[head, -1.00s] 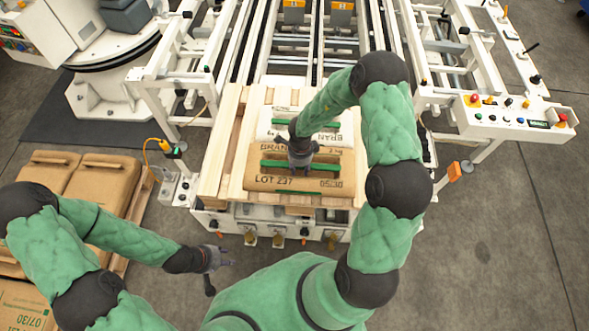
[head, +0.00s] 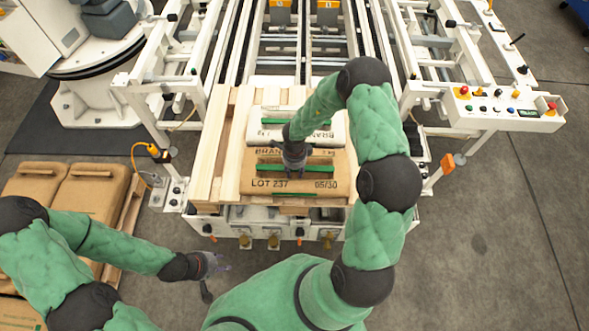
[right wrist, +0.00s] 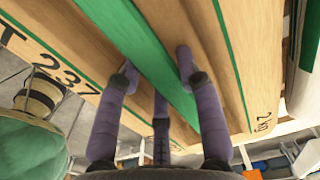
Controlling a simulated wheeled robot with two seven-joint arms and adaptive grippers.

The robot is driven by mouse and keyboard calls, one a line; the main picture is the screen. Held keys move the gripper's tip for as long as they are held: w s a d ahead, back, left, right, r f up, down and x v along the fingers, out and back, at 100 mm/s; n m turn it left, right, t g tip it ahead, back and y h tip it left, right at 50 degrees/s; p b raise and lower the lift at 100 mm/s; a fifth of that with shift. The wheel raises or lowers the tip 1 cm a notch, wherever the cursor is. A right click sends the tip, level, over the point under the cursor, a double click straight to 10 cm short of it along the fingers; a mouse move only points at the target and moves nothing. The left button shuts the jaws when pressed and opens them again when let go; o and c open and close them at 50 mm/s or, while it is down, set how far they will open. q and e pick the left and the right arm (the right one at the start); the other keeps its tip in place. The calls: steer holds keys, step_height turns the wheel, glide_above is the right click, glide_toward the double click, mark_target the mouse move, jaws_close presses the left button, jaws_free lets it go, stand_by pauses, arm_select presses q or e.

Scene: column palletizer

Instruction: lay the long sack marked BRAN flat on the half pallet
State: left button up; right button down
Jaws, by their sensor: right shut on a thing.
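The long brown sack marked BRAN (head: 262,184), with LOT 237 and green bands, lies across the front of the wooden half pallet (head: 207,160). In the head view I cannot tell whether its underside fully rests on the boards. My right gripper (head: 293,170) is on top of it at the green band. In the right wrist view the purple fingers (right wrist: 158,75) are shut on the sack (right wrist: 235,50), either side of its green band. My left gripper (head: 218,264) hangs empty over the floor at lower left; its finger gap is too small to judge.
A white sack (head: 335,130) with green bands lies right behind the brown one. Another pallet with brown sacks (head: 95,190) stands at left. White conveyor frames (head: 395,60) and a button panel (head: 505,108) flank the half pallet. Grey floor at right is clear.

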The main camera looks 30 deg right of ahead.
steer(key=shift+w+r, duration=0.1)
steer(key=shift+w, duration=0.05)
steer(key=c, duration=0.8)
jaws_free()
steer(key=shift+s, duration=0.2)
step_height(320, 180, up, 12)
steer(key=p, duration=0.4)
steer(key=shift+p, duration=0.35)
